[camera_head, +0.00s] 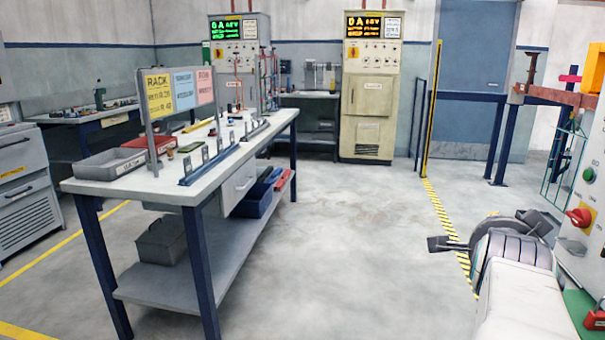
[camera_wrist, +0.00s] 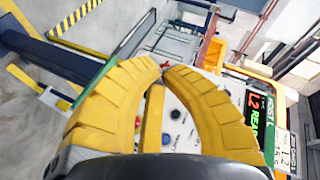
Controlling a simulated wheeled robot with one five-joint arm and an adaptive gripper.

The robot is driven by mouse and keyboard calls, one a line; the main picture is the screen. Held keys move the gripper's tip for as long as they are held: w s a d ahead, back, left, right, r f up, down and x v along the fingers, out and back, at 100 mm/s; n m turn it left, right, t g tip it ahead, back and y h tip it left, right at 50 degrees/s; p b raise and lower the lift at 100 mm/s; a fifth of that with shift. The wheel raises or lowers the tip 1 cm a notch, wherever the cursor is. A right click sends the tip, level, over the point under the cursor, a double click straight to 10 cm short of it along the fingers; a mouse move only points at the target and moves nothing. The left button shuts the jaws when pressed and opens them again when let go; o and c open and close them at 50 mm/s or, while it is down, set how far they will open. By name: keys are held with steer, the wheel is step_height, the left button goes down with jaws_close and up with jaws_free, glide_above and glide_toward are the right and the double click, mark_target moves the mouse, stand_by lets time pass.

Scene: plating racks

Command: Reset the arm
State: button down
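My gripper (camera_wrist: 162,68) shows in the wrist view as two ribbed yellow fingers curving inward. Their tips come together with hardly any gap, and I see nothing held between them. A control panel with knobs and a lit display (camera_wrist: 258,110) lies beyond the fingers, tilted in this view. In the head view my arm is at the lower right, beside a control panel with a red knob (camera_head: 579,217) and a green button (camera_head: 589,175). The fingers cannot be made out clearly there.
A long workbench (camera_head: 228,140) with a sign board (camera_head: 177,95), a grey tray (camera_head: 110,163) and small parts stands at the left. Two cabinets with displays (camera_head: 372,85) stand at the back. The floor (camera_head: 340,220) in the middle is clear, bordered by a striped line (camera_head: 443,220).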

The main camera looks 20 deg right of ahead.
steer(key=w+a+n+y+p, duration=0.35)
steer(key=a+n+p, duration=0.2)
steer(key=a, duration=0.25)
steer(key=w+a+n+y+p, duration=0.2)
steer(key=a+n+y+p, duration=0.3)
steer(key=a, duration=0.4)
steer(key=s+a+n+g+y+p, duration=0.1)
steer(key=s+a+n+g+p, duration=0.1)
steer(key=s+a+n+p, duration=0.2)
steer(key=s+a+n+g+y+p, duration=0.1)
steer(key=s+a+n+p, duration=0.3)
steer(key=a+n, duration=0.5)
steer(key=shift+a+r+n+g+y+p, duration=0.45)
steer(key=shift+a+y, duration=0.2)
steer(key=shift+a, duration=0.5)
steer(key=shift+s+f, duration=0.1)
